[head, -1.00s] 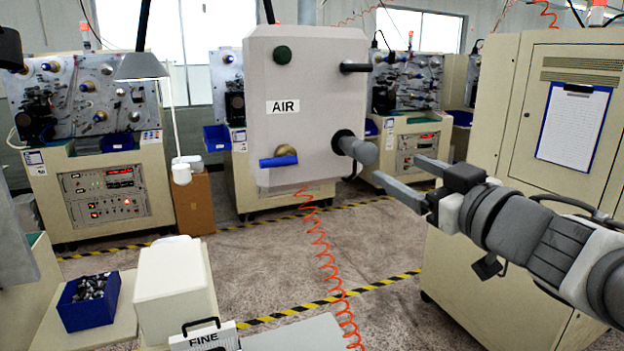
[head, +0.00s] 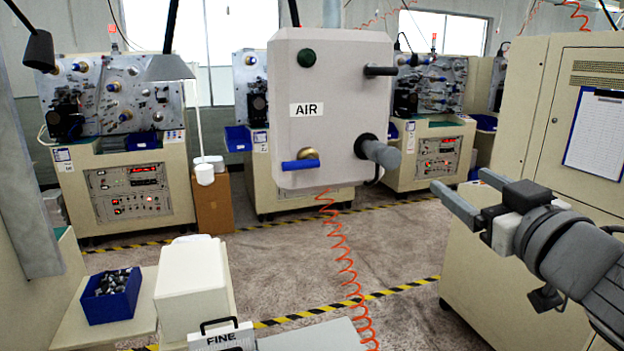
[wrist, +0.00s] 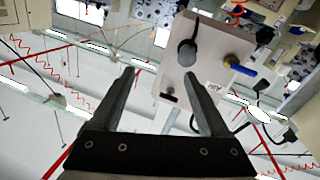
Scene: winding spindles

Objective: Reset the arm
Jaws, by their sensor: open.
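My gripper (head: 457,192) is at the right of the head view, open and empty, its two grey fingers pointing left and apart. The light grey AIR box (head: 335,130) hangs in the middle of the head view, left of my gripper, with clear space between them. A grey cylindrical knob (head: 380,153) sticks out of its lower right and a blue lever (head: 300,164) sits at its lower left. In the wrist view the AIR box (wrist: 195,85) appears tilted beyond the fingers (wrist: 165,85), with nothing between them.
A beige cabinet with a clipboard (head: 597,132) stands behind my arm at the right. A blue bin of small parts (head: 112,296) and a white box (head: 190,290) are at the lower left. An orange coiled hose (head: 345,255) hangs below the AIR box. Winding machines line the back.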

